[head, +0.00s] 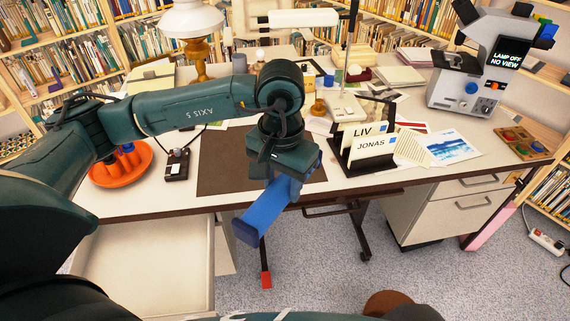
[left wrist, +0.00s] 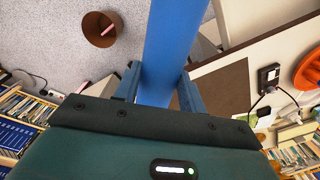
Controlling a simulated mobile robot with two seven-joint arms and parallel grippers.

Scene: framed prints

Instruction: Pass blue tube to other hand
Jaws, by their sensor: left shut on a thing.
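The blue tube (head: 262,213) is held in my left gripper (head: 283,183), in front of the desk's front edge and above the floor. It is tilted, with its lower end toward the bottom left of the head view. In the left wrist view the tube (left wrist: 174,45) runs up from between the two fingers of the left gripper (left wrist: 160,88), which are shut on it. The part between the fingers is partly hidden by the gripper body. My right gripper does not show in either view.
The desk has a bare brown mat (head: 228,172), an orange dish (head: 139,176) with blue pieces at left, and a letter holder (head: 345,165) at right. A microscope-like device (head: 468,90) stands farther right. An open drawer (head: 150,275) juts out below left. A brown bin (left wrist: 103,29) stands on the floor.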

